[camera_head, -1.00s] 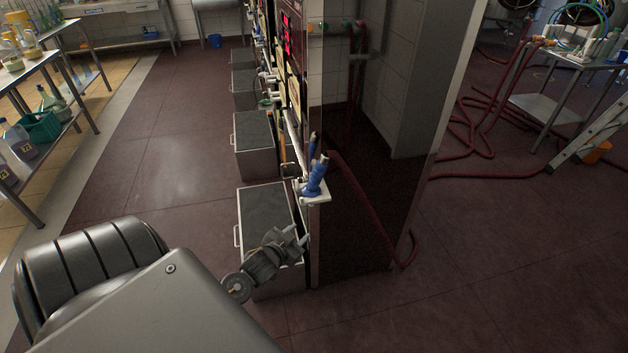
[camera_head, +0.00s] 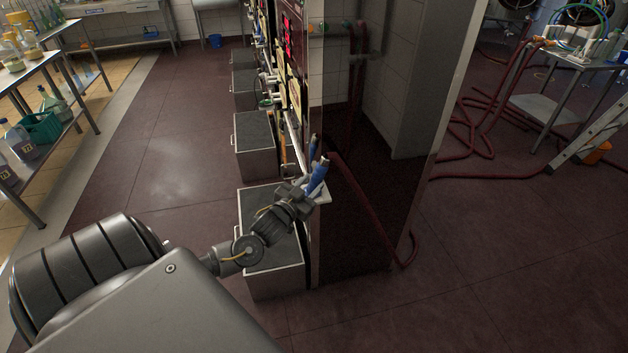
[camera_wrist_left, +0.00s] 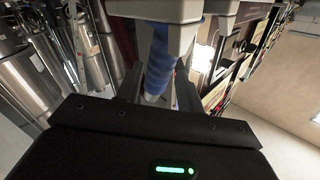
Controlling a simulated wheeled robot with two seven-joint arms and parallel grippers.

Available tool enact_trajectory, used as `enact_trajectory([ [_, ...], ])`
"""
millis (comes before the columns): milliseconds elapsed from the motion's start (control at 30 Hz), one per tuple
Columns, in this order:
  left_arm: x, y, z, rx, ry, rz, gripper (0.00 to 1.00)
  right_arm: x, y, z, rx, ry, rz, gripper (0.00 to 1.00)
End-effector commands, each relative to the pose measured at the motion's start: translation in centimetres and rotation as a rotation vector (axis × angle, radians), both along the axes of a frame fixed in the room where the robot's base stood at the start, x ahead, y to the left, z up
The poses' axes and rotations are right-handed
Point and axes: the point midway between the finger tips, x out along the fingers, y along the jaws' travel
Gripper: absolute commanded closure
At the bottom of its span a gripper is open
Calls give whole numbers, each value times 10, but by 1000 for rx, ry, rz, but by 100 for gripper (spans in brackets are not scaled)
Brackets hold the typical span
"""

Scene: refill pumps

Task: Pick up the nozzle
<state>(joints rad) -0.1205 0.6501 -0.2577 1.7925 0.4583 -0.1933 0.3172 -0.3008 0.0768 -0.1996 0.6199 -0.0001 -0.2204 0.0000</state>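The blue nozzle (camera_head: 316,177) stands upright, slightly tilted, on a small white holder (camera_head: 322,195) at the near corner of the pump cabinet. My left gripper (camera_head: 307,188) is at the nozzle's near left side, and its fingers partly hide the lower part. In the left wrist view the blue nozzle (camera_wrist_left: 159,58) lies between the two dark fingers of my left gripper (camera_wrist_left: 160,88). The fingers look apart, with room beside the nozzle; whether either touches it is hard to tell. My right gripper is not in view.
The tall pump cabinet (camera_head: 375,215) stands just right of the nozzle, with a red hose (camera_head: 372,205) hanging beside it. Lidded grey boxes (camera_head: 255,135) line its left side. A shelf (camera_head: 60,120) with bottles is at left. Open floor (camera_head: 160,170) lies between.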

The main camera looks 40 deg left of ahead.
Motion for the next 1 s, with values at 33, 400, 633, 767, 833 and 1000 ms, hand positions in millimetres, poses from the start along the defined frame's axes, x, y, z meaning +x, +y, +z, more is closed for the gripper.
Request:
enact_trajectory([
  [33, 3, 0, 1, -1, 0, 0, 63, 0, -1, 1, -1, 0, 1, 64],
  [400, 32, 6, 2, 1, -1, -1, 63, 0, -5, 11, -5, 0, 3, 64],
  [633, 55, 10, -1, 0, 0, -1, 63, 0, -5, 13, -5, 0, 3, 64],
  [767, 56, 10, -2, 0, 1, -1, 63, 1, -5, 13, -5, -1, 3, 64],
  [833, 55, 10, -2, 0, 1, -1, 63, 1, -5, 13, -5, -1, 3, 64],
  [1000, 55, 10, -2, 0, 1, -1, 80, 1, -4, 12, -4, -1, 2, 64],
])
